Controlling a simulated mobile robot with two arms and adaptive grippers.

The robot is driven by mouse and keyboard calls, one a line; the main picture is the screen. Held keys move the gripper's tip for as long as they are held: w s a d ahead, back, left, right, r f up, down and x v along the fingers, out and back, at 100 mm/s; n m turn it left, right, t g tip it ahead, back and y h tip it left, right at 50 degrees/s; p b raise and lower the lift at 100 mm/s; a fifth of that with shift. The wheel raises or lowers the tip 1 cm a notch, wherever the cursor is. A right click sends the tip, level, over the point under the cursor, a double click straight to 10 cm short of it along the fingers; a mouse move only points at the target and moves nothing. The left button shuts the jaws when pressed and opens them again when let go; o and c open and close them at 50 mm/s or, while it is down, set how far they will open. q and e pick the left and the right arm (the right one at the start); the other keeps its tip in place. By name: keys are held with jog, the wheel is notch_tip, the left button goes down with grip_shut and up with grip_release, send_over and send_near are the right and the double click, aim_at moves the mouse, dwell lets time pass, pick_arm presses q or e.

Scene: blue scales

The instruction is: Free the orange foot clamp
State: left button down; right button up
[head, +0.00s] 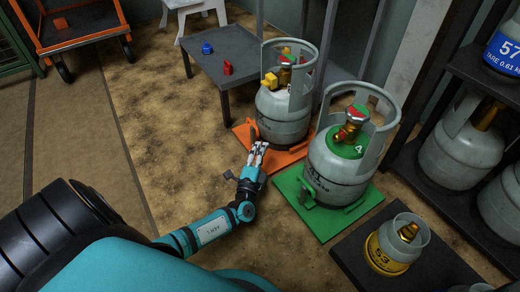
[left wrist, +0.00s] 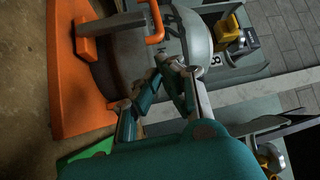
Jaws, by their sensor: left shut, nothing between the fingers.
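A grey gas cylinder (head: 285,110) with a yellow valve piece stands on an orange plate (head: 283,163). The orange foot clamp (head: 254,129) shows at the front left of the cylinder's foot. In the left wrist view, its bent orange bar (left wrist: 156,25) lies close against the cylinder's grey body, above the orange plate (left wrist: 70,80). My left gripper (head: 259,146) is shut and empty, just in front of the clamp. In the left wrist view, the fingertips (left wrist: 168,66) are a little below the bar, apparently apart from it. My right gripper is not in view.
A green-topped cylinder (head: 338,170) on a green plate (head: 310,222) stands close to the right. A dark table (head: 215,70) holds a blue and a red piece. A cylinder with a yellow collar (head: 398,245) stands front right. Shelves line the right. Open floor lies left.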

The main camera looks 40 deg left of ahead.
aim_at(268, 127)
pick_arm(q)
jog(key=b+x, duration=0.1)
jog(key=x, duration=0.3)
jog(key=shift+w+f+b, duration=0.1)
jog(key=shift+w+b, duration=0.2)
jog(key=shift+w, duration=0.05)
jog(key=shift+x, duration=0.8)
jog(key=shift+a, duration=0.1)
jog(key=shift+s+a, duration=0.2)
jog(key=shift+s, duration=0.4)
jog(key=shift+s+a+f, duration=0.55)
jog(key=shift+s+f, duration=0.25)
jog(key=shift+s, duration=0.55)
jog(key=shift+s+a+f, duration=0.6)
jog(key=shift+s+f, duration=0.2)
jog(key=shift+s, duration=0.6)
jog(key=shift+s+a+f, duration=0.55)
jog(key=shift+s+f, duration=0.25)
jog(key=shift+s, duration=0.55)
jog(key=shift+f, duration=0.1)
